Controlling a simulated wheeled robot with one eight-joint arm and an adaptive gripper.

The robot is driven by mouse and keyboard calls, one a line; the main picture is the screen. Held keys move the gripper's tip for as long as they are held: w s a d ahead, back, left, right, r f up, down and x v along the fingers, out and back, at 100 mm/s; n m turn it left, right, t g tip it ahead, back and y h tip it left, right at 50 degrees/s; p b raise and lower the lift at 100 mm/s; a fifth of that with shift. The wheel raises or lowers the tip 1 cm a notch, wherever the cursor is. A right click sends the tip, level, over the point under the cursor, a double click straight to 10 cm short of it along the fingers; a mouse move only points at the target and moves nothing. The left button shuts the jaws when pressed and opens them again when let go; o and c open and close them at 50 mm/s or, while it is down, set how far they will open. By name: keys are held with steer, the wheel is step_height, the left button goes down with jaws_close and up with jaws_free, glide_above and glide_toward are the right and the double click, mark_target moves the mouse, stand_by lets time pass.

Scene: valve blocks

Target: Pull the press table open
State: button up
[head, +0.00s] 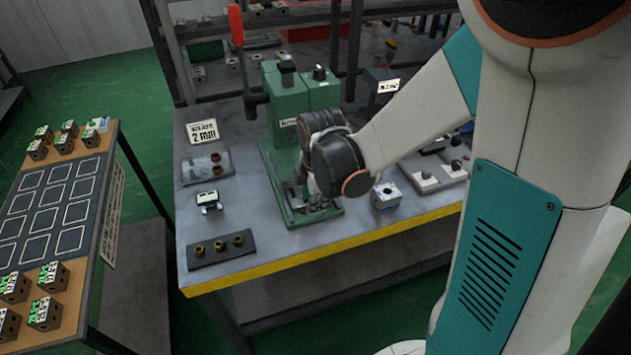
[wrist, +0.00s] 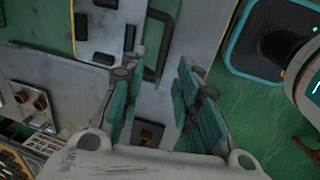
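The green press (head: 300,105) stands on the grey workbench, with a red-knobbed lever (head: 236,25) at its left. My gripper (head: 315,198) is low in front of the press, and my wrist hides much of the press's lower part. In the wrist view my gripper (wrist: 158,72) is open, with its two teal fingers spread apart.
A small metal block (head: 386,197) stands close to the right of my gripper. A dark strip with brass fittings (head: 221,248) and a small black-and-white device (head: 209,201) lie to the left.

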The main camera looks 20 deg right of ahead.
step_height(320, 180, up, 8)
steer(key=s, duration=0.1)
steer(key=shift+s+r, duration=0.2)
steer(key=shift+s, duration=0.2)
steer(key=s+d+r+m+t, duration=0.1)
steer(key=s+r+m, duration=0.3)
steer(key=m, duration=0.5)
steer(key=s+r+m+t, duration=0.4)
steer(key=s+m, duration=0.4)
steer(key=shift+d+r+m, duration=0.35)
steer(key=shift+m, duration=0.05)
steer(key=shift+s, duration=0.1)
stand_by(0.5)
